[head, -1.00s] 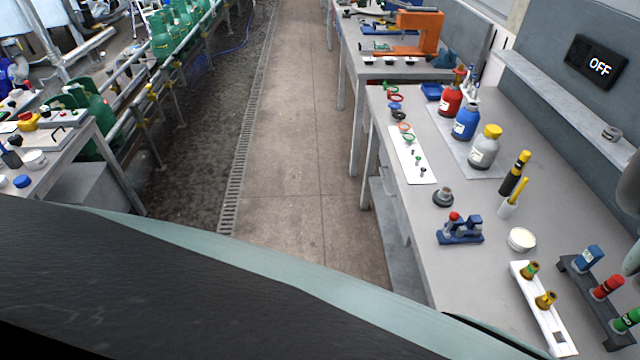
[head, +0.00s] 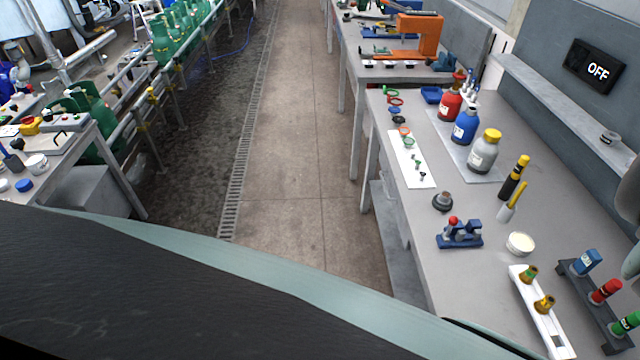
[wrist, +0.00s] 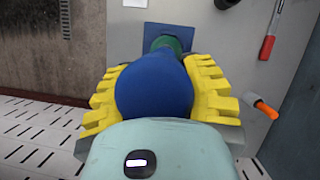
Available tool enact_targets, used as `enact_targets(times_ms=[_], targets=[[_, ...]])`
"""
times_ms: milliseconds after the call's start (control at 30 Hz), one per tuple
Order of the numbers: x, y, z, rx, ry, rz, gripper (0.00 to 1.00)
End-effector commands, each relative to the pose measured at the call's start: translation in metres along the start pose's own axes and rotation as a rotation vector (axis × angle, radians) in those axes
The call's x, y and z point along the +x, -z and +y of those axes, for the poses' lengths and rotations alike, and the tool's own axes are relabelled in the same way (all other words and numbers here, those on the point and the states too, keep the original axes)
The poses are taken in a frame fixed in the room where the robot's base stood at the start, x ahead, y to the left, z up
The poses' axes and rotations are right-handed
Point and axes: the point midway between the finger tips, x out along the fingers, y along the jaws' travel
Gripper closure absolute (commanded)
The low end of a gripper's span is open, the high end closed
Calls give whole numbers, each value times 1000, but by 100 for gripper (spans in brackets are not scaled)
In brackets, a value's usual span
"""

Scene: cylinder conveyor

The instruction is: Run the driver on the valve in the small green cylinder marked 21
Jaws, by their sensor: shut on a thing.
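In the wrist view my gripper (wrist: 157,88), with yellow ribbed pads, is shut on a rounded blue thing (wrist: 155,82), which looks like the driver's body. Just beyond it a green round part (wrist: 172,43) shows, partly covered by the blue thing, over a dark blue square base (wrist: 150,32). I cannot tell whether the driver touches a valve there. No number 21 can be read, and the valve is hidden. In the head view several large green cylinders (head: 165,40) stand on the conveyor at the upper left. My gripper does not show there.
A red-handled tool (wrist: 268,45) and an orange-handled one (wrist: 265,108) lie to the right in the wrist view. In the head view the right bench (head: 465,205) holds bottles, a white rack (head: 545,315) and a dark rack (head: 590,300). The aisle floor (head: 285,150) is clear.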

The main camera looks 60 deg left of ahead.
Motion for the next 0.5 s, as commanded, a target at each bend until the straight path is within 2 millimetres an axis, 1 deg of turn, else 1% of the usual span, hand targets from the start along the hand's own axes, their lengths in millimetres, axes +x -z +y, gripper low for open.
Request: enact_targets(times_ms=[33, 100, 500], targets=[[-6, -4, -2, -5, 1, 1, 100], [-10, -6, -2, -5, 2, 1, 100], [-34, -15, -2, -6, 3, 3, 100]])
